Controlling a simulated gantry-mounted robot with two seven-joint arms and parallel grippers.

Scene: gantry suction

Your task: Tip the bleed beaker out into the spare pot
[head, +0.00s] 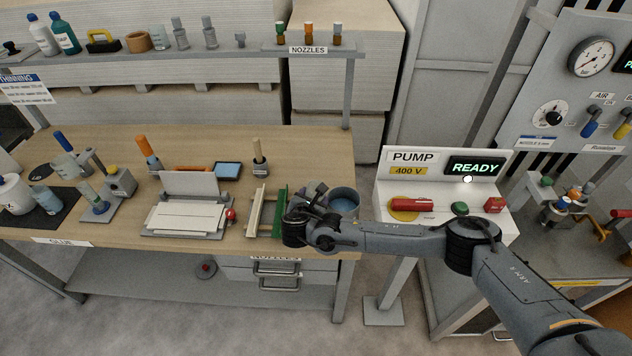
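My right arm reaches in from the right, and its wrist end with the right gripper (300,222) is over the right end of the wooden bench. The fingers are hidden by the wrist, so I cannot tell whether they are open or shut. A round grey-blue open container (343,201) stands just right of the wrist, partly covered by the arm. No label names the bleed beaker or the spare pot. My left gripper is not in view.
A green-and-cream rail piece (268,211) lies left of the wrist. A white-sheeted tray (187,216) sits mid-bench, with a brush cup (260,166) behind. The pump box (443,190) reading READY stands to the right. A nozzle shelf (308,50) runs above.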

